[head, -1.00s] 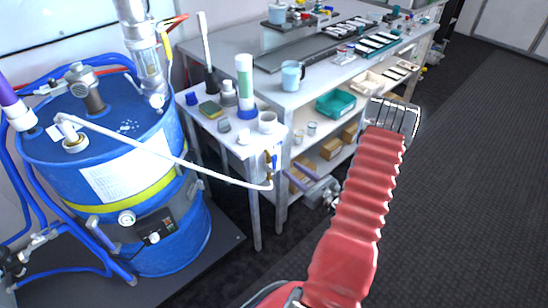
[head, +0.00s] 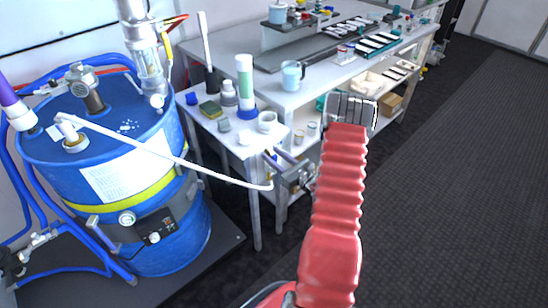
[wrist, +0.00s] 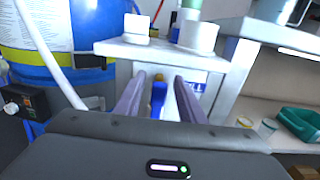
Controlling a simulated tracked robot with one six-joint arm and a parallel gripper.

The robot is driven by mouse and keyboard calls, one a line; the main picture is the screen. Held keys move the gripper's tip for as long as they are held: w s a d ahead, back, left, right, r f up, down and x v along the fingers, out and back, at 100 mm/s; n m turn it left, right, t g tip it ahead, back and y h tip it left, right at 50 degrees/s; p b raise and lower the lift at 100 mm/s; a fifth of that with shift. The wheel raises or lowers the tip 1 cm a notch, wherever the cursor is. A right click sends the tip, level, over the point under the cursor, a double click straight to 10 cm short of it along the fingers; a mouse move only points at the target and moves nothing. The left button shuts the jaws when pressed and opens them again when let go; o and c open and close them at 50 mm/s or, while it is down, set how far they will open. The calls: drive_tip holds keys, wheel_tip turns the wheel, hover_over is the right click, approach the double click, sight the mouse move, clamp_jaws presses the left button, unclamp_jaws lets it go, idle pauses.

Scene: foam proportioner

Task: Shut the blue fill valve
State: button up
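The blue fill valve (wrist: 158,94) shows in the wrist view as a blue handle with a small yellowish part at its top. It stands just in front of the small white table. My gripper (wrist: 158,79) is open, with one grey-purple finger on each side of the handle in that view. I cannot tell whether either finger touches it. A white hose (head: 170,157) runs from the drum to just below my gripper.
The blue drum (head: 190,230) stands at the left. The small white table (head: 222,140) carries bottles, a sponge and cups close behind my gripper. A long workbench (head: 225,38) with shelves stands behind it. The dark floor at the right is clear.

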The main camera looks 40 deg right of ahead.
drive_tip(key=shift+c, duration=0.4)
clamp_jaws()
drive_tip(key=shift+a, duration=0.15)
